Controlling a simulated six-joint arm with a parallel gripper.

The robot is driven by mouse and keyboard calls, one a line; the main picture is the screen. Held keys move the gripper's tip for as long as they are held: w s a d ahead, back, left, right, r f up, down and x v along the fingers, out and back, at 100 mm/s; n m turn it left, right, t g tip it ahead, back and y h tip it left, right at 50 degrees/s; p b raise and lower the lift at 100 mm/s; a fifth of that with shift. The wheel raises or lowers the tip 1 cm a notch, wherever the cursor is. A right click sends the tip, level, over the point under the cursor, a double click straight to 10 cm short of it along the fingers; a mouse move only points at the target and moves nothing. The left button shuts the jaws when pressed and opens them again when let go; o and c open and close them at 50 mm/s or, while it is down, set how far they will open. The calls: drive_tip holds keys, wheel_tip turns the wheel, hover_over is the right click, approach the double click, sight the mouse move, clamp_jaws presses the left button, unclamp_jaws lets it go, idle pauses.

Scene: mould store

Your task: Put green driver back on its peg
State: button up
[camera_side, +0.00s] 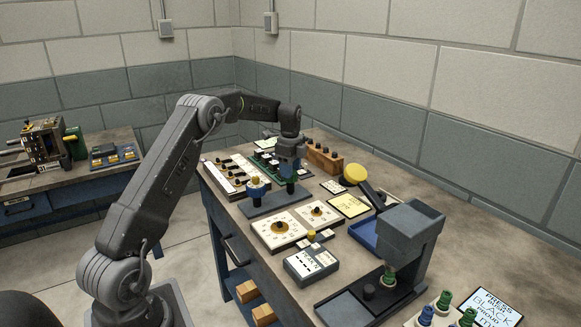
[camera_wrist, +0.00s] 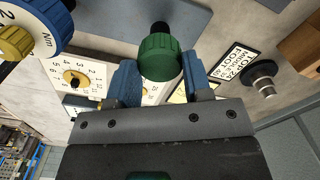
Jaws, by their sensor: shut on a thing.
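The green driver (camera_wrist: 160,60) shows in the wrist view as a ribbed green handle with a black end beyond it. My gripper (camera_wrist: 165,80) is shut on it, one blue finger on each side. In the side view my gripper (camera_side: 289,168) is above the right part of a grey plate (camera_side: 275,201); the green handle is hard to make out there. A black upright piece (camera_side: 291,187) shows under the fingers; I cannot tell whether it is a peg or the driver's end. A blue and yellow driver (camera_side: 256,187) stands on the plate's left part and shows large in the wrist view (camera_wrist: 30,22).
White dial cards (camera_side: 279,229) lie in front of the plate, with a grey box (camera_side: 311,264) nearer. A wooden block (camera_side: 324,159) with black pieces stands behind at right. A yellow-capped lever (camera_side: 356,174) and a grey press (camera_side: 409,233) stand to the right.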

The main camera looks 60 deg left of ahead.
drive_tip(key=shift+f, duration=0.5)
drive_tip(key=o, duration=1)
drive_tip(key=shift+o, duration=0.4)
drive_tip(key=o, duration=0.3)
drive_tip(key=shift+o, duration=0.2)
drive_tip(key=shift+r, duration=3.8)
